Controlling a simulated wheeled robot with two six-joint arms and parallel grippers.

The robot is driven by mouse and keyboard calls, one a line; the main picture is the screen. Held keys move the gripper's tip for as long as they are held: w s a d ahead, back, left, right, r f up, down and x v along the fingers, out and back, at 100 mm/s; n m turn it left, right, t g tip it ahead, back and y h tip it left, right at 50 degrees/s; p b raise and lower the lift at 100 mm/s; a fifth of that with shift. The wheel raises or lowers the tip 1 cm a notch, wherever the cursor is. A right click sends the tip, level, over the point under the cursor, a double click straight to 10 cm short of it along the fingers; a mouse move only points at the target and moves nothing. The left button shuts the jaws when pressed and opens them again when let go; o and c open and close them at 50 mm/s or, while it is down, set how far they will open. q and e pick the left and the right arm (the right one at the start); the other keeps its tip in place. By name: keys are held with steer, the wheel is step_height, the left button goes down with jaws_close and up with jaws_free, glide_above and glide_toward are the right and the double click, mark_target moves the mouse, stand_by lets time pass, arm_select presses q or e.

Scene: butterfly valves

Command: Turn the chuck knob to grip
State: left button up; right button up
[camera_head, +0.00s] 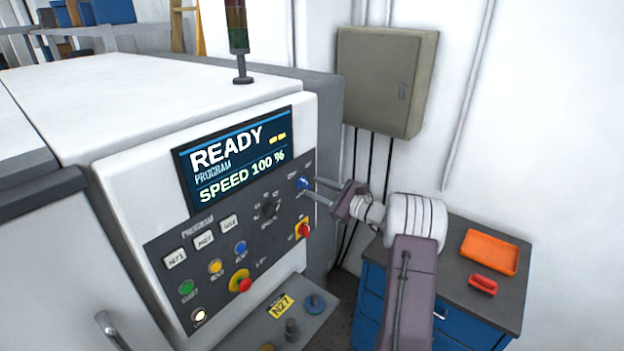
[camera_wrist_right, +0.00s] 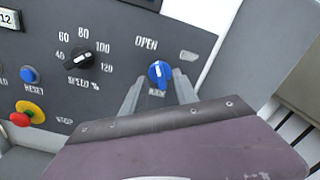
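The chuck knob (camera_head: 303,182) is a small blue knob at the upper right of the machine's dark control panel (camera_head: 170,246). In the right wrist view the blue knob (camera_wrist_right: 159,73) has a pale pointer that stands near upright. "OPEN" is printed at its upper left; a smaller label at its upper right is not readable. My right gripper (camera_head: 312,188) reaches the panel from the right. Its grey fingers (camera_wrist_right: 158,88) stand apart, one on each side of the knob, with the knob between their tips. I cannot tell whether they touch it. My left gripper is not in view.
A black speed dial (camera_wrist_right: 78,59) sits left of the knob, and a red-and-yellow switch (camera_head: 302,229) sits below it. The screen (camera_head: 238,155) reads READY. A blue cabinet (camera_head: 484,325) with an orange tray (camera_head: 489,252) stands to the right.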

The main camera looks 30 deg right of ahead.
steer(key=shift+x, duration=1)
jaws_close()
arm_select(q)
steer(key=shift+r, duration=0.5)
arm_select(e)
steer(key=m, duration=0.2)
steer(key=shift+m, duration=0.4)
steer(key=m, duration=0.2)
steer(key=shift+d+r+m, duration=0.1)
steer(key=shift+m, duration=0.2)
steer(key=m, duration=0.2)
steer(key=shift+d+m, duration=0.1)
steer(key=shift+m, duration=0.2)
arm_select(q)
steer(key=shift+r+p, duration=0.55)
steer(key=shift+p, duration=0.15)
arm_select(e)
steer(key=shift+m, duration=1.9)
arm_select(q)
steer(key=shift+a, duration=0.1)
